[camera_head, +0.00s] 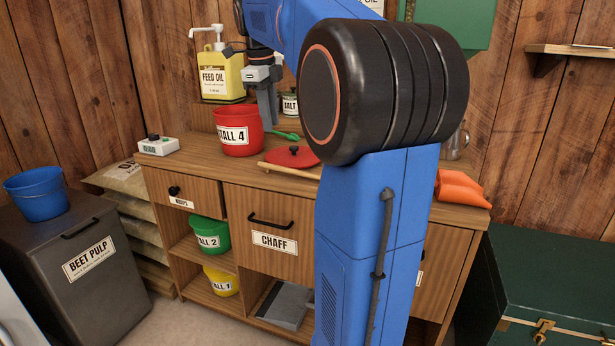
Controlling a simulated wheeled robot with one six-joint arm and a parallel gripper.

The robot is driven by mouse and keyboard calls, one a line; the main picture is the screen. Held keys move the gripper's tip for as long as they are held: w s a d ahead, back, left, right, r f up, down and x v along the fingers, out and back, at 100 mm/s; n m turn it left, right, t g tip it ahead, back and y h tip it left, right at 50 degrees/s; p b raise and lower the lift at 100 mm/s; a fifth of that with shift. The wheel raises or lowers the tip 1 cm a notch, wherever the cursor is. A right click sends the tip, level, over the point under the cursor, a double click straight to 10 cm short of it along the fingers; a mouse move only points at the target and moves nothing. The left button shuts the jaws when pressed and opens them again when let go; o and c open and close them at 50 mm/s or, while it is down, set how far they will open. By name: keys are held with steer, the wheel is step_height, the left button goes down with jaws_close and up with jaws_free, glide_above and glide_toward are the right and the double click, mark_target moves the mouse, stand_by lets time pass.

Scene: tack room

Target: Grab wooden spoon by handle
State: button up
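A pale wooden stick, which looks like the wooden spoon's handle (284,169), lies on the counter top (190,166) near its front edge. It lies in front of a round red lid (291,156). Its right end passes behind my blue arm, so I cannot see the bowl of the spoon. My gripper (268,122) points down behind and above the stick, close to the right side of the red STALL 4 bucket (238,134). It is apart from the stick. Its fingers appear side-on, so their opening is not clear.
A green scoop (287,136) lies right of the bucket. A yellow feed oil jug (221,78) and a salt jar (290,104) stand behind. My arm hides the counter's middle.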

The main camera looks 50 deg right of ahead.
glide_above(280, 167)
steer(key=a, duration=0.1)
steer(key=f, duration=0.9)
steer(key=shift+a+f, duration=0.2)
steer(key=shift+f, duration=0.15)
steer(key=shift+d+f, duration=0.25)
steer(key=shift+f, duration=0.6)
steer(key=shift+d+f, duration=0.25)
steer(key=shift+f, duration=0.65)
steer(key=shift+d+f, duration=0.25)
steer(key=shift+f, duration=0.6)
jaws_close()
